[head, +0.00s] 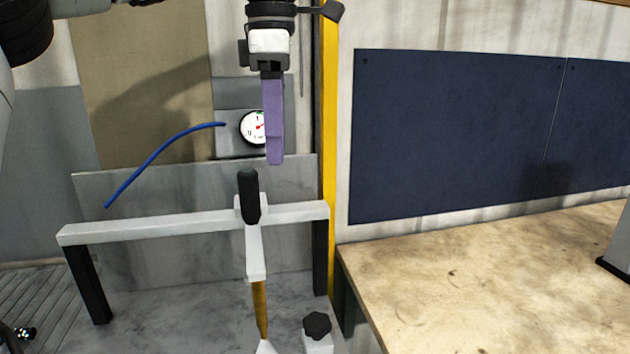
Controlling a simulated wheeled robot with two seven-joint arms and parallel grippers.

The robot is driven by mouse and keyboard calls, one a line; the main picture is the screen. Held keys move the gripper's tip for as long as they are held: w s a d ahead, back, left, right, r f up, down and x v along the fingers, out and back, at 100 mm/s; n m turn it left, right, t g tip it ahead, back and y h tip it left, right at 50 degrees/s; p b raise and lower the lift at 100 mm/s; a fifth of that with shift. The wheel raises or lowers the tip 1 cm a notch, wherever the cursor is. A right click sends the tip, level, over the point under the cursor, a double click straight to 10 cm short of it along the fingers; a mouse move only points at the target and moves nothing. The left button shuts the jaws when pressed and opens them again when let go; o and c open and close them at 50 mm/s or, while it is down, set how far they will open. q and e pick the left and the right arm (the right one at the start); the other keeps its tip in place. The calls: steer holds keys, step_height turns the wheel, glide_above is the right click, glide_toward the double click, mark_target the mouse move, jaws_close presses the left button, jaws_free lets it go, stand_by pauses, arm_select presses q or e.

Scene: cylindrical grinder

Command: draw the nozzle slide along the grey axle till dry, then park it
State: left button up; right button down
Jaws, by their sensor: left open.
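The nozzle slide (255,250) is a white bracket with an upright black handle (249,195), sitting on a white rail (150,228) near the rail's right end. A brownish-yellow nozzle tube (260,308) hangs from it and ends in a white tip (266,347) at the bottom edge. My left gripper (274,160) has purple fingers pointing down, seen edge-on. It is open and empty, above and slightly right of the black handle, apart from it in the picture. I cannot make out the grey axle; the area below the tip is cut off. My right gripper is not in view.
A pressure gauge (251,128) sits behind the fingers, partly covered. A blue hose (160,153) curves left of it. A black knob (317,325) stands right of the nozzle. A yellow post (329,120) rises close right; a worktop (480,280) lies beyond.

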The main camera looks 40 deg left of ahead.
mark_target(254, 238)
arm_select(q)
step_height(254, 238, down, 10)
steer(key=b, duration=0.1)
steer(key=shift+s+r, duration=0.15)
steer(key=shift+s, duration=0.25)
jaws_close()
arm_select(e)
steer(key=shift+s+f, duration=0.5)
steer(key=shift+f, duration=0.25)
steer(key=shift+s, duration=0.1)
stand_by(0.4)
arm_select(q)
steer(key=c, duration=1)
jaws_free()
steer(key=shift+c, duration=0.2)
steer(key=o, duration=1)
